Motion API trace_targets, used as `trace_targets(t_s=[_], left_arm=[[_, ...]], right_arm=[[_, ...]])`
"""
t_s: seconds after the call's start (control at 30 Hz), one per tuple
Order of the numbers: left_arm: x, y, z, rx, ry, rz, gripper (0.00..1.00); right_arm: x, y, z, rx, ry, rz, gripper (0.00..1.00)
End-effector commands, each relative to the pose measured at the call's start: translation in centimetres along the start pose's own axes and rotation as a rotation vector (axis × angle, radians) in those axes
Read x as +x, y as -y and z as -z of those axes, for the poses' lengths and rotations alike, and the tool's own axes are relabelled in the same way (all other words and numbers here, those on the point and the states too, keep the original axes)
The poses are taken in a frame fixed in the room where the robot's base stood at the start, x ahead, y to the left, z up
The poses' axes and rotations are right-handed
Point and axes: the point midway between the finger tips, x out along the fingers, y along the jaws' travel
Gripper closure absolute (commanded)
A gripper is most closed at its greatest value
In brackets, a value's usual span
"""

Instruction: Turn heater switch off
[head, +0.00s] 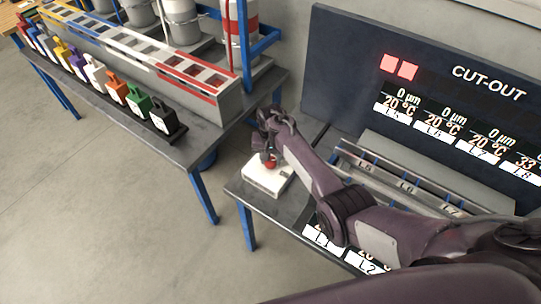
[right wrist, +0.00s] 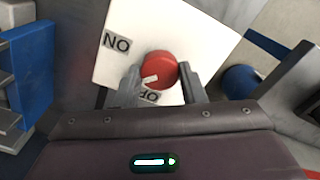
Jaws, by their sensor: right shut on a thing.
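The heater switch is a white box (head: 262,181) with a red round knob (head: 269,161) on top, at the left corner of the right-hand table. In the right wrist view the white box (right wrist: 118,40) carries an ON label and a partly covered label that seems to read OFF. The red knob (right wrist: 158,70) has a pale pointer mark aimed down and left, near the covered label. My right gripper (right wrist: 160,84) has its fingers on both sides of the knob and is shut on it. In the head view my right gripper (head: 268,150) reaches down onto the box. My left gripper is not in view.
A dark panel (head: 350,50) reading CUT-OUT, with two red lights, stands behind the switch table. Metal rails (head: 385,175) lie right of the switch. The left table (head: 200,137) holds a long slotted rack (head: 215,98) and several coloured blocks. Floor at lower left is clear.

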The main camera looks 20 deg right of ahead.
Motion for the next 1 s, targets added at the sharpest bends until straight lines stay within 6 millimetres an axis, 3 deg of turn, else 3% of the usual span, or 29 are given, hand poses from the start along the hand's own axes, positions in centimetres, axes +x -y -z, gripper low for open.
trace_targets(t_s=[0.6,1.0], left_arm=[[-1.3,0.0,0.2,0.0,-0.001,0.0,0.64],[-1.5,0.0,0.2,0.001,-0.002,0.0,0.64]], right_arm=[[-0.3,0.0,0.2,-0.559,-0.005,0.0,0.86],[-0.3,0.1,0.3,-0.76,-0.008,0.0,0.86]])
